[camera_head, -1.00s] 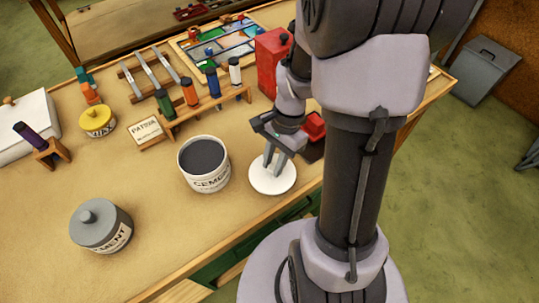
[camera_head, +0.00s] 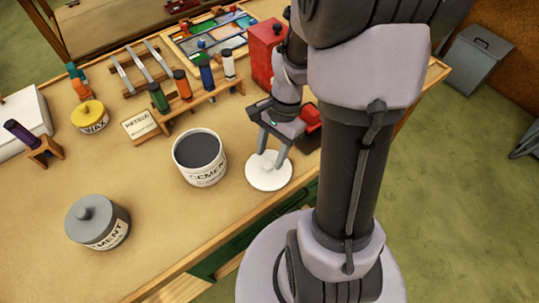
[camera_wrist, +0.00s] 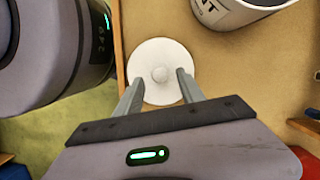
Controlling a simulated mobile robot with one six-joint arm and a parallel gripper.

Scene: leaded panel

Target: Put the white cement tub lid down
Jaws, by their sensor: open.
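The white cement tub lid (camera_head: 266,176) lies flat on the bench near its front edge, just right of the open white cement tub (camera_head: 199,158). In the wrist view the lid (camera_wrist: 161,54) shows as a white disc with a round knob (camera_wrist: 160,74). My gripper (camera_head: 273,159) is above the lid, its fingers apart. In the wrist view the fingertips of my gripper (camera_wrist: 160,76) stand either side of the knob with gaps, not touching it. The tub holds dark grey cement and has no lid on it.
A grey-lidded cement tub (camera_head: 97,222) stands at the front left. A rack (camera_head: 200,98) of coloured tools is behind the white tub. A red box (camera_head: 266,55) and a smaller red item (camera_head: 309,117) are close behind my gripper. Bare bench lies between the tubs.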

